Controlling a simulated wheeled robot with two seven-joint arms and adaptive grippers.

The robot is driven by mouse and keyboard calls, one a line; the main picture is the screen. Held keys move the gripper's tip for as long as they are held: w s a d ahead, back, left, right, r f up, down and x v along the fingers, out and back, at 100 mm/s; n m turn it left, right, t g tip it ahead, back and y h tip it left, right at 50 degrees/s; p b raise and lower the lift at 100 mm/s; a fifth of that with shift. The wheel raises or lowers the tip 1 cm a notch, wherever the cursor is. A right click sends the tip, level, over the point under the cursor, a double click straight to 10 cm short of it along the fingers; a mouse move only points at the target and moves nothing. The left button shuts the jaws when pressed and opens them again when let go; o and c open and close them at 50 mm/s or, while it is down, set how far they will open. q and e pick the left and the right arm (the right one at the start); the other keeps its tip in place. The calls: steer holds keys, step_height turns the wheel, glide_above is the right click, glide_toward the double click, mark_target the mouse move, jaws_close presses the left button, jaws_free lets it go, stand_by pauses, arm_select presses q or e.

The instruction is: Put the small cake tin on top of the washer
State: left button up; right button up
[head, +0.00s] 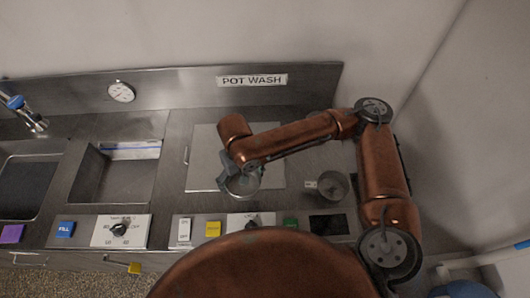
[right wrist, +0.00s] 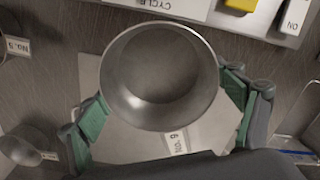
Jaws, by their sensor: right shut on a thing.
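My right gripper (right wrist: 165,120) is shut on a round, open grey metal cake tin (right wrist: 160,75), one green-padded finger on each side. A tag reading "No. 6" hangs at the tin's near edge. In the head view the held tin (head: 244,184) is upright over the front part of the washer's pale square top (head: 205,150). I cannot tell whether it touches that top. My right forearm covers part of the top. My left gripper is not in view.
A smaller tin (right wrist: 22,146) shows at the wrist view's left edge. Buttons and a dial (head: 251,222) line the front. A sink basin (head: 115,175) lies left.

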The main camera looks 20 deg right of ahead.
steer(key=w+d+r+n+p, duration=0.2)
steer(key=d+n+p, duration=0.3)
steer(key=d+n, duration=0.8)
steer(key=w+d+r+n+p, duration=0.15)
steer(key=d+n+p, duration=0.55)
steer(key=n, duration=1.1)
steer(key=w+d+f, duration=0.1)
steer(key=d+f, duration=0.2)
steer(key=d, duration=0.1)
steer(key=w+d+f, duration=0.1)
steer(key=d+f, duration=0.2)
steer(key=d, duration=0.2)
steer(key=w+d+f, duration=0.2)
steer(key=d+f, duration=0.1)
steer(key=d, duration=0.2)
steer(key=shift+d+f+p, duration=0.15)
steer(key=shift+p, duration=0.25)
steer(key=shift+d+f, duration=0.4)
steer(key=shift+f, duration=0.1)
step_height(320, 180, down, 2)
steer(key=shift+f+p, duration=0.1)
steer(key=shift+p, duration=0.45)
steer(key=shift+w+d+f, duration=0.1)
steer(key=shift+f, duration=0.45)
